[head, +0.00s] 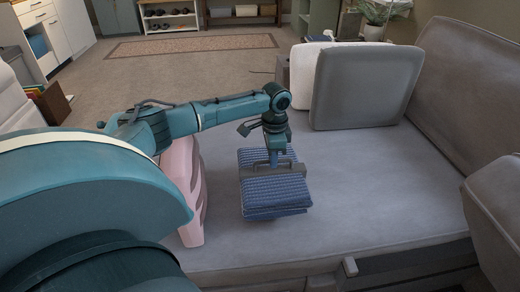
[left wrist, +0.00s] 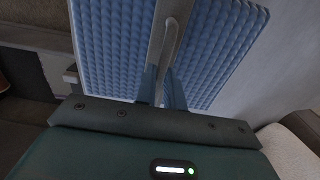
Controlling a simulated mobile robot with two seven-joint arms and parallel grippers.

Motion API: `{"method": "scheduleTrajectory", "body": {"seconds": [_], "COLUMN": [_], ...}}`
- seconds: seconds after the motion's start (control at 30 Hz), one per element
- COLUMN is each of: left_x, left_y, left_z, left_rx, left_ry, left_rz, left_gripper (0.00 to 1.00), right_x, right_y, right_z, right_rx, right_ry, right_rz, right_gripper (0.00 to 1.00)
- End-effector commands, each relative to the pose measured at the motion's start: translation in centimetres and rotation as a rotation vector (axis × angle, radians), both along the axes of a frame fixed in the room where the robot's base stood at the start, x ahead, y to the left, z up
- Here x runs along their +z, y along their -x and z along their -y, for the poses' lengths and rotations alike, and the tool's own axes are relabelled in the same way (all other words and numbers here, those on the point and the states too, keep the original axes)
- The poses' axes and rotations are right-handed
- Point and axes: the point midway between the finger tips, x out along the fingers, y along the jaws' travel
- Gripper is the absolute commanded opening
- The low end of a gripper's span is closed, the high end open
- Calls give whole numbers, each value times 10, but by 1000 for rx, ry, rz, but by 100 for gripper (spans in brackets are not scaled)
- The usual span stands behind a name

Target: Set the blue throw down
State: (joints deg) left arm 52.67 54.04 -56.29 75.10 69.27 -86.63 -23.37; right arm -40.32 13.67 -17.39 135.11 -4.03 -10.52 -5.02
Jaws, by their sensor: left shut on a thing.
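The blue throw (head: 276,196) is a folded, knitted bundle with a grey band and handle around its middle. It is over the grey sofa seat (head: 370,190); I cannot tell whether it touches the cushion. My left gripper (head: 274,163) comes down from above and is shut on the throw at the handle. In the left wrist view the throw (left wrist: 110,50) fills the upper middle, with the gripper fingers (left wrist: 163,88) close together at the grey band. The throw's underside is hidden. My right gripper does not show.
A pink cushion (head: 184,190) leans just left of the throw. A grey cushion (head: 365,85) and a white cushion (head: 305,68) stand at the back. The sofa backrest (head: 465,90) is on the right. The seat right of the throw is clear.

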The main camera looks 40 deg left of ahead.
Motion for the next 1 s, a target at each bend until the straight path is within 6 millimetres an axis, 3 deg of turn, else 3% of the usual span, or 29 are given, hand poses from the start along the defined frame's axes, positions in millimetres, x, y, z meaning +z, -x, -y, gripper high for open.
{"method": "scheduleTrajectory", "body": {"seconds": [0.4,0.83,0.87,1.0], "left_x": [-53,-58,-59,-59], "left_y": [0,0,0,0], "left_z": [0,0,0,0], "left_rx": [1,1,1,1], "left_ry": [0,0,0,0], "left_rz": [2,2,0,0], "left_gripper": [0,0,12,23], "right_x": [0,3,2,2], "right_y": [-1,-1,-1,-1], "right_z": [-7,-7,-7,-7], "right_rx": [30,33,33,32], "right_ry": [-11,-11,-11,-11], "right_rz": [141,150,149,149], "right_gripper": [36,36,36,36]}}
